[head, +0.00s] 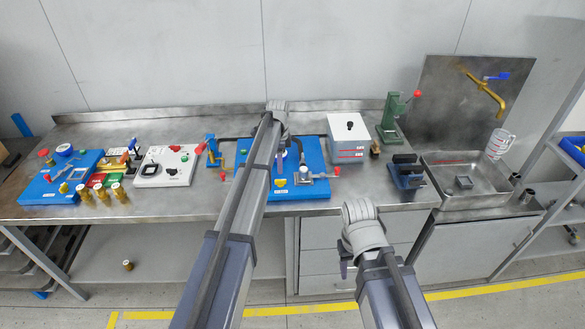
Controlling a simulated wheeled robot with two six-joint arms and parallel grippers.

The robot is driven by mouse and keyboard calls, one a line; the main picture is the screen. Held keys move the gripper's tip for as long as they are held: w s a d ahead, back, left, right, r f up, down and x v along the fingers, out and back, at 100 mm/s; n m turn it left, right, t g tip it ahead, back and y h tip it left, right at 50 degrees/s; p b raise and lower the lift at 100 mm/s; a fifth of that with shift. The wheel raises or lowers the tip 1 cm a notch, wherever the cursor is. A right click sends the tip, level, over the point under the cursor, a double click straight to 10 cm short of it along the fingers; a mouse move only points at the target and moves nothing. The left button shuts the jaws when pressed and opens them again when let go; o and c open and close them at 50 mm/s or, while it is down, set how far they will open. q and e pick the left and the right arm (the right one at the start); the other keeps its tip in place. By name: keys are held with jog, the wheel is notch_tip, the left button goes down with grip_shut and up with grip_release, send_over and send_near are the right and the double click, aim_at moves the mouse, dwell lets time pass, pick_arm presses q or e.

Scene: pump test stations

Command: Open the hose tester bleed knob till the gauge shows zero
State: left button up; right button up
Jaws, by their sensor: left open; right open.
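A blue test station (312,190) stands at the middle of the bench, with a yellow knob (280,183), a grey metal fitting with a red tip (333,171) and a black hose. My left arm crosses in front of it and hides its left part. My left gripper (283,156) is open, over the back of this station; its fingers are mostly hidden. Another blue station (50,190) at the far left bears a red knob (43,153) and a blue round part (64,150). I cannot tell which is the hose tester, nor read a gauge. My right gripper (346,264) is open, in front of the bench edge, apart from everything.
A white panel box (165,166), brass fittings (103,193) and coloured trays stand on the left. A grey-white box (347,140), green press (391,118), dark vise (407,172) and sink (465,160) are on the right. The front bench strip is mostly clear.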

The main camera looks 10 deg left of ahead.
aim_at(281, 180)
pick_arm(q)
jog(key=shift+w, duration=0.2)
jog(key=shift+s+f, duration=0.1)
jog(key=shift+s, duration=0.05)
jog(key=shift+f+b, duration=0.2)
jog(key=shift+b, duration=0.25)
notch_tip(281, 180, down, 7)
jog(key=b, duration=0.7)
jog(key=shift+f, duration=0.1)
grip_shut()
